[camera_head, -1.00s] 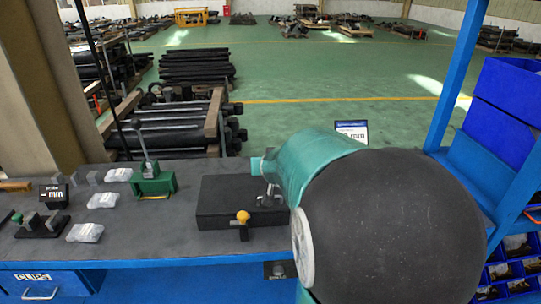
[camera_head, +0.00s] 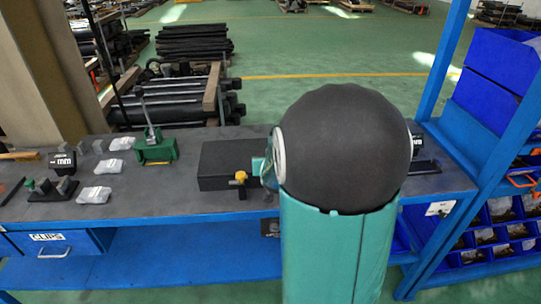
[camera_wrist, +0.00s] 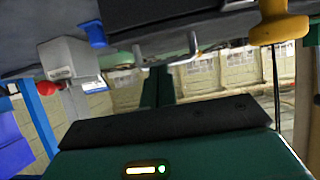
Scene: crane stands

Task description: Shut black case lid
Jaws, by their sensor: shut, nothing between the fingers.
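The black case (camera_head: 222,168) lies on the bench in the head view, left of my arm. Its top looks flat, and I cannot make out a raised lid. A yellow knob (camera_head: 241,178) is at its front side. My arm hides the right part of the case. In the wrist view, a dark underside or edge that may be the case (camera_wrist: 165,14) runs along the top, with the yellow knob at the upper right and a metal latch-like piece below it. My gripper (camera_wrist: 160,84) is shut and empty, just below that edge; contact is not clear.
A green clamp press (camera_head: 155,149) stands left of the case. Several clear bags (camera_head: 95,194) and a small black display (camera_head: 63,162) lie further left. A blue rack with bins (camera_head: 500,95) closes off the right. The bench between the press and case is clear.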

